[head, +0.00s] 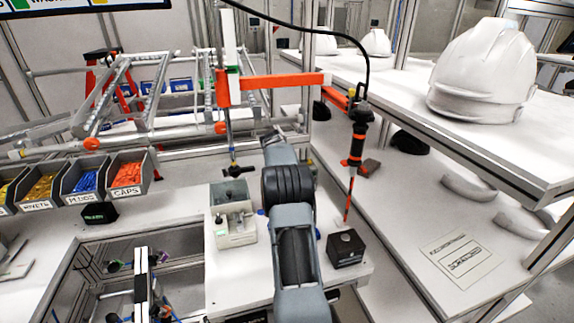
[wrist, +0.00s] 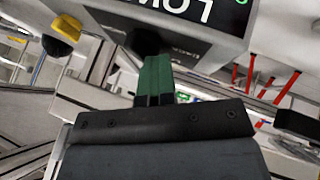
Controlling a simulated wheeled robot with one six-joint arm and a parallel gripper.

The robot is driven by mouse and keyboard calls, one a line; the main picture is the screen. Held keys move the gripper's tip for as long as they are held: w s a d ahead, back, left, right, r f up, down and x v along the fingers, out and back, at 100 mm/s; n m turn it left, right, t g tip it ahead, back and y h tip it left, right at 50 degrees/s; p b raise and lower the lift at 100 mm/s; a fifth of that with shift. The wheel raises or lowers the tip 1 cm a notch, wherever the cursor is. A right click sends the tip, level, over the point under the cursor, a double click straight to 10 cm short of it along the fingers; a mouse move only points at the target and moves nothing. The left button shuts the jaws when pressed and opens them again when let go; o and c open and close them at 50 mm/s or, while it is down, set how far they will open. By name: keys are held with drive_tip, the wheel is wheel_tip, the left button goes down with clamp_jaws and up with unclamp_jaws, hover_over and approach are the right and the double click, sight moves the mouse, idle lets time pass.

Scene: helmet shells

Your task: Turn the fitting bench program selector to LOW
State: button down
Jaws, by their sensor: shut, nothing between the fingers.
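In the wrist view, my gripper (wrist: 153,62) has green fingers lying together, with nothing visible between them. Its tips overlap the lower edge of a dark box (wrist: 115,32). Large white letters on the box's black face (wrist: 232,12) appear upside down and seem to read LOW, partly cut off by the top edge. Part of a green character shows beside them. I cannot tell whether the fingertips touch the box, and no selector knob is clearly visible. In the head view, my arm hides the gripper and whatever it faces.
In the head view, a black box with a round top (head: 346,248) stands right of my arm. A pale fixture (head: 233,232) stands left. An orange-black tool (head: 357,142) hangs from a cable. Labelled bins (head: 127,178) line the left bench. A white helmet (head: 484,75) rests on the right shelf.

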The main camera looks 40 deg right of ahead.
drive_tip(key=shift+s+d+r, duration=0.1)
drive_tip(key=shift+s+d, duration=0.05)
drive_tip(key=shift+d, duration=0.1)
drive_tip(key=shift+s+b, duration=0.15)
drive_tip(key=shift+b, duration=0.15)
